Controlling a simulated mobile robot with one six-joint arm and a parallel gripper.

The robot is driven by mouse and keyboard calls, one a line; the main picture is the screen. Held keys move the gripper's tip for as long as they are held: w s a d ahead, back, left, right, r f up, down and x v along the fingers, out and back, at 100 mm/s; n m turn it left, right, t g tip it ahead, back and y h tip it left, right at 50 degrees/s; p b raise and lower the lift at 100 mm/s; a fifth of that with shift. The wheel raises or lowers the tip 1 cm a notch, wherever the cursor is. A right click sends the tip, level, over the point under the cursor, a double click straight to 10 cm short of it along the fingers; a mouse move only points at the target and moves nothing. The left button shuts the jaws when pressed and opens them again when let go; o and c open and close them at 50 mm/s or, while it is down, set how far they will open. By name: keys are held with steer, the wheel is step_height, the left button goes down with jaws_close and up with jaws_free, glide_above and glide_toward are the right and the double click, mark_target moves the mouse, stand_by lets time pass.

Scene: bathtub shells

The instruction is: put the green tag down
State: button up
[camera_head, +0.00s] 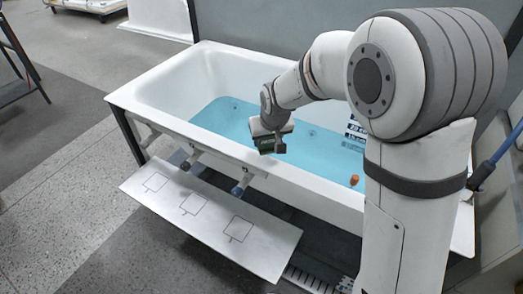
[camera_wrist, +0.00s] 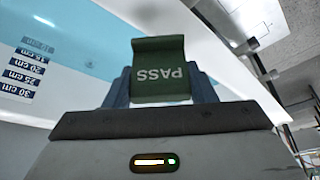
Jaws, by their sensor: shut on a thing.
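The green tag (camera_wrist: 160,72) is in my gripper and reads "PASS", upside down in the wrist view. My gripper (camera_head: 270,138) is shut on it, with a dark finger on each side of the tag in the wrist view (camera_wrist: 160,88). In the head view the tag (camera_head: 264,143) is a small dark green patch at the gripper's end. The gripper appears over the near rim side of the bathtub; its exact height cannot be told. A white shelf board (camera_head: 262,240) with several outlined squares runs along the tub's front, nearer the camera.
The white bathtub (camera_head: 130,100) holds blue water (camera_head: 225,118). An orange object (camera_head: 354,180) is at the tub's near inner side. Two short pipe-like parts, one dark-ended (camera_head: 237,190), stick out between tub and board. Depth labels (camera_wrist: 20,75) mark the tub wall.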

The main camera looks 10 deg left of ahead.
mark_target(268, 147)
steer(key=shift+f, duration=2.15)
steer(key=shift+f+b, duration=0.25)
steer(key=shift+b, duration=0.1)
steer(key=o, duration=1)
steer(key=shift+r, duration=0.1)
steer(key=shift+c, duration=0.2)
